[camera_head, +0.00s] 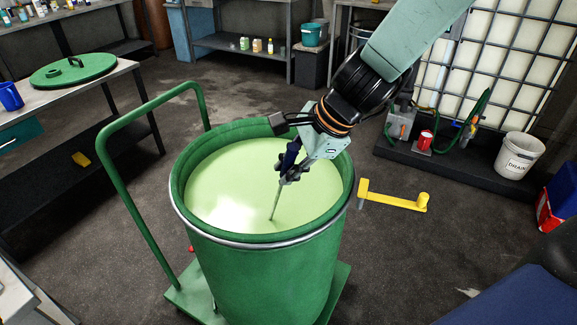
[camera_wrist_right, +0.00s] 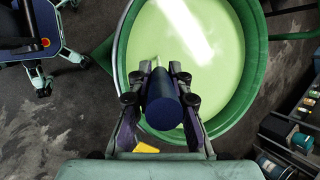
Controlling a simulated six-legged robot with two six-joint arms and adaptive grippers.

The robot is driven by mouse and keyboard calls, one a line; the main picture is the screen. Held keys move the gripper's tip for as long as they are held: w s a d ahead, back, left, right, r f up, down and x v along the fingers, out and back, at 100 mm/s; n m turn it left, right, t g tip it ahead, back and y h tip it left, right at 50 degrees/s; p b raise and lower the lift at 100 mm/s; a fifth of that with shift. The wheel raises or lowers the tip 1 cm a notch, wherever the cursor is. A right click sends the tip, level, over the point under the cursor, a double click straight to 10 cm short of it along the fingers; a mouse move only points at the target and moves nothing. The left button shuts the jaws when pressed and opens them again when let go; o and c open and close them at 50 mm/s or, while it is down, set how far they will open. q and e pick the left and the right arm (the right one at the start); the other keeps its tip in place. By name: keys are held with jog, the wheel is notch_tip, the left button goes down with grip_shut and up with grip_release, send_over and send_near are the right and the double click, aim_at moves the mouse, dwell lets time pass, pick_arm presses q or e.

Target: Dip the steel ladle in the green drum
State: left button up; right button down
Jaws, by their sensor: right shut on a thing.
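The green drum (camera_head: 263,275) stands on a green trolley, open at the top and nearly full of pale green liquid (camera_head: 235,190). My right gripper (camera_head: 290,172) is over the drum's mouth, inside the rim's outline. It is shut on the dark blue handle of the steel ladle (camera_head: 276,201). The ladle's thin shaft slants down into the liquid, and its bowl is hidden below the surface. In the right wrist view, the gripper's fingers (camera_wrist_right: 160,85) clasp both sides of the blue handle, with the drum's rim (camera_wrist_right: 117,65) around the liquid behind. My left gripper is not in view.
The trolley's green handle (camera_head: 105,160) rises left of the drum. A green lid (camera_head: 73,71) and a blue cup (camera_head: 10,96) are on the left bench. A yellow tool (camera_head: 393,200) is right of the drum, near a white bucket (camera_head: 519,156). Floor around is mostly clear.

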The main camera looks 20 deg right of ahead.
jog(key=shift+f+b, duration=0.85)
jog(key=shift+f, duration=0.05)
jog(key=shift+r, duration=0.1)
notch_tip(320, 180, up, 21)
jog(key=p, duration=2)
dwell(2.3)
dwell(0.4)
